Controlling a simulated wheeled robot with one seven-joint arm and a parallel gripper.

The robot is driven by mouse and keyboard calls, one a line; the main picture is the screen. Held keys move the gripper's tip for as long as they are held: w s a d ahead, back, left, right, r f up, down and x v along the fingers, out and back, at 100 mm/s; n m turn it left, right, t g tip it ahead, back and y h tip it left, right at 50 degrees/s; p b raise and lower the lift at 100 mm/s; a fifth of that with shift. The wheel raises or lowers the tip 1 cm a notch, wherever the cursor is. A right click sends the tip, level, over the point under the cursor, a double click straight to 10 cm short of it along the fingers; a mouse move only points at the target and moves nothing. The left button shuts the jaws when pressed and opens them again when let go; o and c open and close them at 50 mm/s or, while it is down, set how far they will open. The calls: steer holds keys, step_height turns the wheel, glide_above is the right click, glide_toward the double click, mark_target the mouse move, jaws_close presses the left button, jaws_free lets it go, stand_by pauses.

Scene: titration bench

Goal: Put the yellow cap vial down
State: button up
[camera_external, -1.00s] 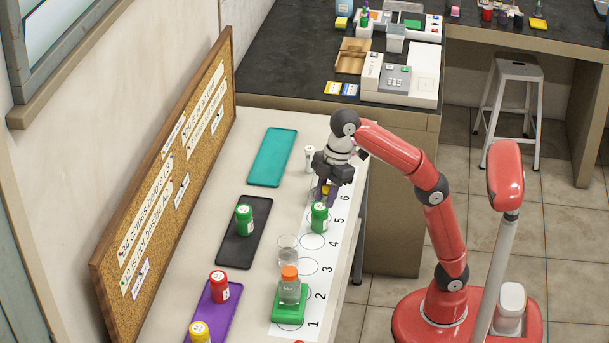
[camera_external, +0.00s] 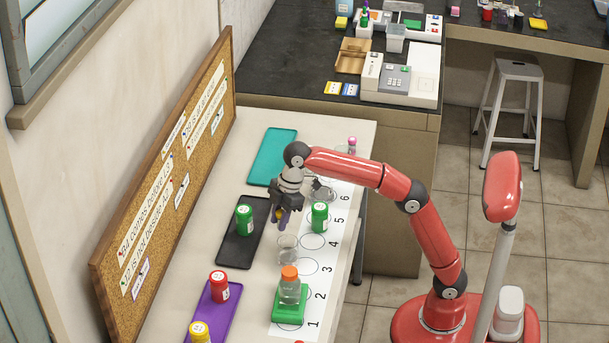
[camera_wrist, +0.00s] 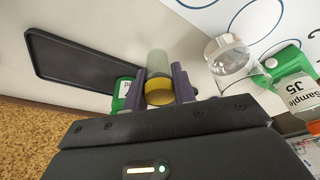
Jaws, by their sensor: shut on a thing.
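The yellow cap vial (camera_wrist: 158,82) is a clear cylinder with a yellow cap. My gripper (camera_wrist: 160,95) is shut on it at the cap in the wrist view. In the external view my gripper (camera_external: 283,222) hangs over the bench between the black tray (camera_external: 236,256) and the numbered mat (camera_external: 341,189), above and behind a clear beaker (camera_external: 287,251). There the vial is mostly hidden by the fingers. In the wrist view the vial's clear end points away from me, against the pale bench. I cannot tell how far it is above the surface.
A green bottle (camera_external: 244,221) stands on the black tray and another green bottle (camera_external: 320,217) on the mat. An orange-capped bottle (camera_external: 289,284) stands on a green base. A red bottle (camera_external: 219,286) is on the purple tray (camera_external: 214,321). The teal tray (camera_external: 270,160) is empty.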

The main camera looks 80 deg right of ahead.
steer(key=shift+f+b, duration=0.55)
steer(key=shift+f, duration=1.2)
steer(key=o, duration=1)
steer(key=shift+f, duration=0.1)
steer(key=p+v, duration=0.4)
steer(key=v, duration=0.8)
